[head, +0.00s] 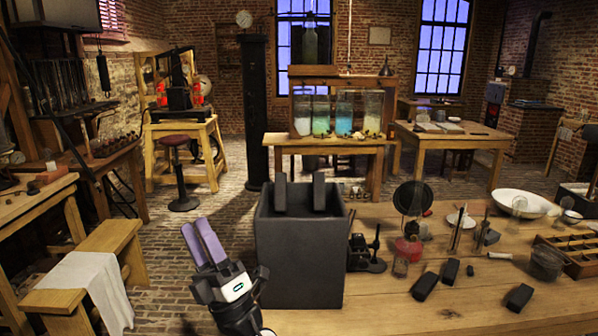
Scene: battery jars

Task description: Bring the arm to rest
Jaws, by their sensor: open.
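My gripper (198,226) is in the lower left of the head view, with its two purple fingers pointing up and slightly left. The fingers look close together from this angle, but they are open, and nothing shows between them. The gripper is just left of a large dark grey open-topped box (300,262) and looks apart from it. Two dark upright blocks (319,192) stick up above the rim of the box. The inside of the box is mostly hidden. Most of my arm is out of view below.
A wooden table (400,315) holds several dark blocks (425,287), a small black stand (365,255), a white bowl (525,203) and a compartment tray (582,252). A bench with a white cloth (88,285) stands at left. Brick floor (165,285) lies open between. Jars (343,112) stand behind.

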